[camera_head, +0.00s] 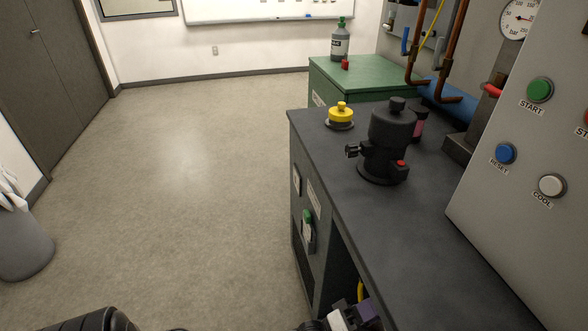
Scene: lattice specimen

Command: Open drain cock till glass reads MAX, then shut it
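A black cylindrical vessel (390,145) stands upright on the dark bench top, with a side fitting on its left and a red knob (401,163) low on its right. I cannot tell any of these as the drain cock. No sight glass with a MAX mark can be made out. At the bottom edge, a gripper (352,316), which looks like my left one, is partly cut off in front of the open bay under the bench. Its fingers are not clear enough to tell open from shut. My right gripper is not in view.
A yellow-topped knob (341,114) sits on the bench (440,250). A green-handled switch (308,223) is on the bench front. A grey panel (520,190) with START, RESET and COOL buttons stands at right. A green cabinet (355,76) is behind.

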